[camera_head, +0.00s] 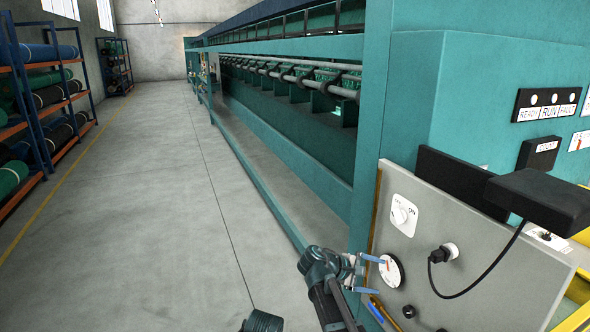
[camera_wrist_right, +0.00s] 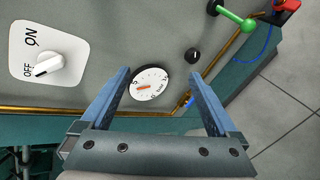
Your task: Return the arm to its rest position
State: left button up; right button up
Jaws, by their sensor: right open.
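My right gripper (camera_head: 373,275) is at the lower middle of the head view, in front of the grey control panel (camera_head: 455,265). Its two blue fingers are spread with nothing between them. In the right wrist view the open fingers (camera_wrist_right: 159,76) lie on either side of a round white dial (camera_wrist_right: 151,84) with a red pointer. The dial also shows in the head view (camera_head: 391,271), just right of the fingertips. I cannot tell whether the fingers touch the panel. My left gripper is not in view.
A white ON/OFF switch (camera_wrist_right: 47,65) is on the panel. A plugged black cable (camera_head: 490,280) hangs from a black box (camera_head: 540,198). The long teal machine (camera_head: 400,100) runs into the distance. Shelves of rolls (camera_head: 45,90) stand left; the floor (camera_head: 150,200) between is clear.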

jog(key=s+a+f+m+g+y, duration=0.25)
jog(key=s+f+m+y, duration=0.3)
jog(key=s+f, duration=0.45)
jog(key=s+a+f+y, duration=0.1)
jog(key=s+a+y, duration=0.4)
jog(key=s+a, duration=1)
jog(key=a+g, duration=0.1)
jog(key=a, duration=0.2)
jog(key=shift+f+n, duration=0.15)
jog(key=shift+n, duration=0.2)
